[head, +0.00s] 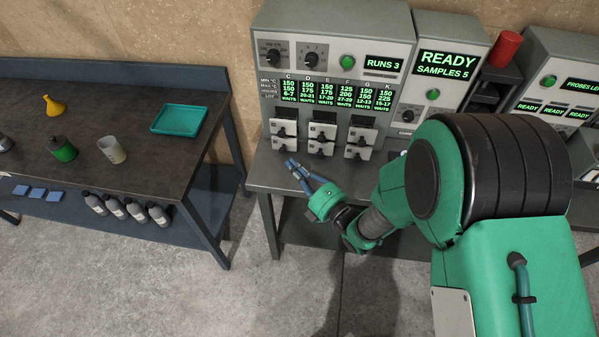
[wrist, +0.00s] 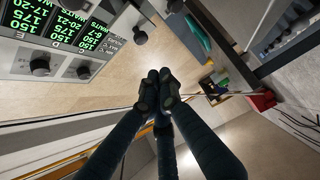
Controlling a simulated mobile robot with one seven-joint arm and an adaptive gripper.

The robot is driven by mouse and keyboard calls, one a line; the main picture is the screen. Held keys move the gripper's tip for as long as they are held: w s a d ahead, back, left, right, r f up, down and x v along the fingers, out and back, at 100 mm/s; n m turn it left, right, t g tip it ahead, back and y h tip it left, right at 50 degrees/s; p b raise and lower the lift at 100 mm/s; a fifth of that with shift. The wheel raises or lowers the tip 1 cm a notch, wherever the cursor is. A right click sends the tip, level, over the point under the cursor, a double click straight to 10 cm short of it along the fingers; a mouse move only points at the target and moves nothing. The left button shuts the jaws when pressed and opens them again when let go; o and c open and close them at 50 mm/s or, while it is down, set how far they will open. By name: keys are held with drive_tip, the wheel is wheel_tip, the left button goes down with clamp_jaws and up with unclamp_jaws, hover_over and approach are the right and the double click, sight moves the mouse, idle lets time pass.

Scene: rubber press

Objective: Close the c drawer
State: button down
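The press (head: 330,75) has a display with columns lettered C, D, E, F, G and K. Below it are two rows of pale drawers with dark handles. The upper left drawer (head: 284,128), under column C, is probably the c drawer; I cannot tell how far out it is. In the wrist view a pale drawer front with a dark knob (wrist: 140,36) shows at the top, near the C column. My gripper (head: 290,163) is in front of and just below the left drawers, apart from them. In the wrist view its dark blue fingers (wrist: 158,88) meet at the tips, with nothing between them.
The press stands on a grey bench (head: 262,175). A second machine (head: 440,70) reading READY is to its right, with a red cylinder (head: 505,47) beyond. A dark table (head: 150,150) with a teal tray (head: 179,119) stands left, across a floor gap.

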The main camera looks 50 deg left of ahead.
sight(288, 130)
drive_tip(key=w+a, duration=0.2)
drive_tip(key=a, duration=0.6)
drive_tip(key=shift+w+a+b, duration=0.15)
drive_tip(key=shift+a+b, duration=0.15)
drive_tip(key=shift+r, duration=0.1)
drive_tip(key=w+a+b, duration=0.4)
drive_tip(key=shift+w, duration=0.1)
drive_tip(key=shift+w+a, duration=0.2)
drive_tip(key=shift+a, duration=0.1)
drive_tip(key=shift+w+a+r, duration=0.1)
drive_tip(key=shift+w, duration=0.05)
